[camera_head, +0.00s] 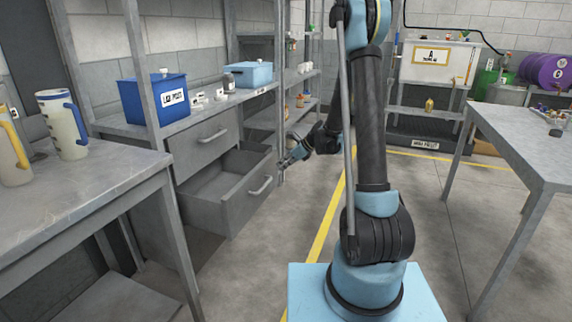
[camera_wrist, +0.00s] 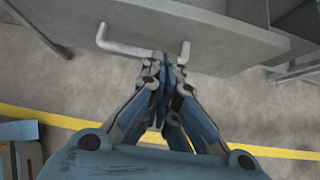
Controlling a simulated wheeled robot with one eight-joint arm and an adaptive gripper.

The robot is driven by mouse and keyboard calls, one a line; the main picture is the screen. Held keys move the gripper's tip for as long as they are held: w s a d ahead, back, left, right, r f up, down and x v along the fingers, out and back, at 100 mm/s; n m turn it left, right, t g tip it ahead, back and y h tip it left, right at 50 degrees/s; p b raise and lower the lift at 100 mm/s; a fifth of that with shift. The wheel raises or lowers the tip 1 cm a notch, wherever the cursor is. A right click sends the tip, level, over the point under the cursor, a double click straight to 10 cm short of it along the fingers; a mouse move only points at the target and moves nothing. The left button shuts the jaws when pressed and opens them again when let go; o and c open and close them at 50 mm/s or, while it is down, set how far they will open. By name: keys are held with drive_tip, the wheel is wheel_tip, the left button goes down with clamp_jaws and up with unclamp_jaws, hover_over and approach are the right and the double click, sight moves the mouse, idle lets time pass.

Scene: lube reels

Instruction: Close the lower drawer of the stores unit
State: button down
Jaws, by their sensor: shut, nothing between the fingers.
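The lower drawer (camera_head: 238,206) of the grey stores unit is pulled out, with its empty inside showing in the head view. Its handle (camera_head: 262,187) is a light grey bar on the front. The upper drawer (camera_head: 206,142) above it is closed. My gripper (camera_head: 281,166) is beside the right end of the lower drawer's front. In the wrist view my gripper (camera_wrist: 162,62) is shut and empty, its fingertips at the handle (camera_wrist: 130,47) near its right end. I cannot tell whether they touch it. The drawer front (camera_wrist: 215,30) fills the top of that view.
A blue bin (camera_head: 155,98) and a light blue box (camera_head: 248,74) stand on the unit's top. A table with mugs (camera_head: 62,125) is at the left, and another table (camera_head: 525,135) at the right. A yellow line (camera_head: 325,222) crosses the clear floor.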

sight(260, 175)
drive_tip(key=shift+w+a+f, duration=0.45)
drive_tip(key=shift+a+f, duration=0.25)
drive_tip(key=shift+a, duration=0.55)
drive_tip(key=shift+w+a+f, duration=0.45)
drive_tip(key=shift+a+f, duration=0.2)
drive_tip(key=shift+a, duration=0.65)
drive_tip(key=shift+w+a+f, duration=0.45)
drive_tip(key=shift+a+f, duration=0.25)
drive_tip(key=shift+a, duration=0.55)
